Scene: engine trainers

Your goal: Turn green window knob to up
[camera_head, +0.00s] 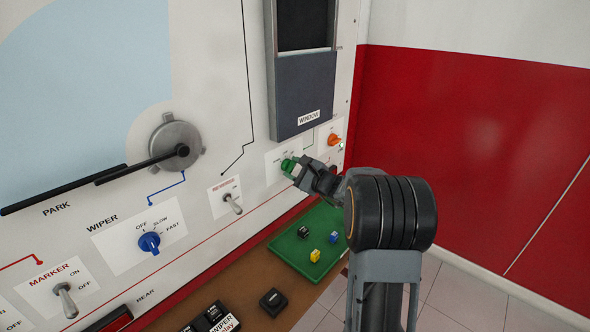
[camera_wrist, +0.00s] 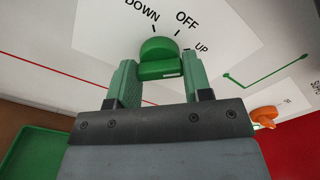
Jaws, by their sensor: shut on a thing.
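The green window knob (camera_head: 287,165) is on the white panel below the WINDOW unit in the head view. In the wrist view the green knob (camera_wrist: 158,52) shows between the two green fingers of my gripper (camera_wrist: 160,78). The labels DOWN, OFF and UP are printed around its far side, from left to right. My gripper (camera_head: 297,171) is shut on the knob, with one finger on each side. A small pale mark shows on the knob's near bar; which label the knob points to is hard to tell.
An orange knob (camera_head: 334,140) is close by on the right. A green tray (camera_head: 289,258) with small blocks lies below. The red wall (camera_head: 480,130) is at the right.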

